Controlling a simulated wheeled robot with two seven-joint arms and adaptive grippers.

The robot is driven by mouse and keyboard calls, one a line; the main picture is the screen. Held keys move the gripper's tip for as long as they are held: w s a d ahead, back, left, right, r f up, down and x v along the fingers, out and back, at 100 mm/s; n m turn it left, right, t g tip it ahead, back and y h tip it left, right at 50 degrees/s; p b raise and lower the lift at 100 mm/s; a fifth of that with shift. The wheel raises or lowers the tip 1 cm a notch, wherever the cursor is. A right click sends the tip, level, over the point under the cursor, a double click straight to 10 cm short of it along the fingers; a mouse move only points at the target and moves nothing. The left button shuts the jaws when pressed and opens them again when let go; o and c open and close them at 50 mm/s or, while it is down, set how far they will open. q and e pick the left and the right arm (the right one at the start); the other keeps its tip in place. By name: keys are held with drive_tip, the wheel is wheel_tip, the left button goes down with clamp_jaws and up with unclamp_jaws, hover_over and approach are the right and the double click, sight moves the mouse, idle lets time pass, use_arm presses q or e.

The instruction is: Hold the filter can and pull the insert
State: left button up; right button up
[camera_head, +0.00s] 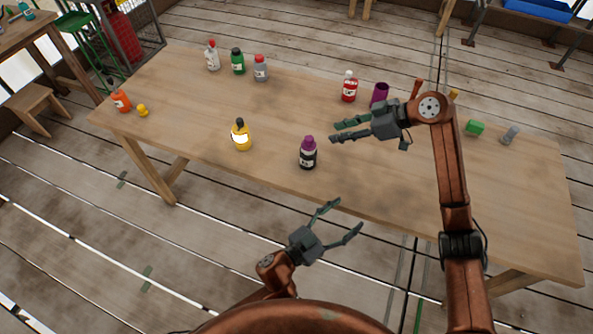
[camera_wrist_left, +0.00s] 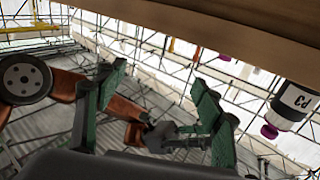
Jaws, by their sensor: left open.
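No object is clearly a filter can with an insert. A purple open-topped cylinder (camera_head: 380,93) stands on the table, partly beside my right gripper (camera_head: 334,132). A dark bottle with a purple cap (camera_head: 308,152) stands upright near the front edge, just left of the right gripper's fingertips and apart from them. In the left wrist view a bottle with a P3 label (camera_wrist_left: 297,100) shows at the right edge. My right gripper is open, empty, and above the table. My left gripper (camera_head: 342,220) is open and empty, off the table's front edge; its fingers also show in the left wrist view (camera_wrist_left: 158,80).
On the wooden table (camera_head: 215,118) stand a yellow bottle (camera_head: 241,136), a red bottle (camera_head: 349,88), and an orange bottle (camera_head: 121,101). Several bottles stand at the back left. A green block (camera_head: 475,128) and a grey piece (camera_head: 509,134) lie right of my right arm. The front right is clear.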

sight(309, 155)
use_arm(q)
drive_tip(key=w+a+n+t+y, duration=0.1)
drive_tip(key=w+a, duration=0.4)
drive_tip(key=w+a+n+t+y, duration=0.1)
drive_tip(key=w+a+n+y, duration=0.1)
drive_tip(key=w+a, duration=0.3)
drive_tip(key=w+a+n+t+y, duration=0.1)
drive_tip(key=w+a+y, duration=0.1)
drive_tip(key=w+a, duration=0.3)
drive_tip(key=shift+r+n+t, duration=0.2)
drive_tip(key=shift+n+t, duration=0.2)
drive_tip(key=shift+w+d, duration=0.1)
drive_tip(key=shift+w, duration=0.2)
drive_tip(key=shift+x, duration=3.55)
drive_tip(key=shift+c, duration=0.5)
drive_tip(key=c, duration=1.3)
drive_tip(key=shift+o, duration=0.2)
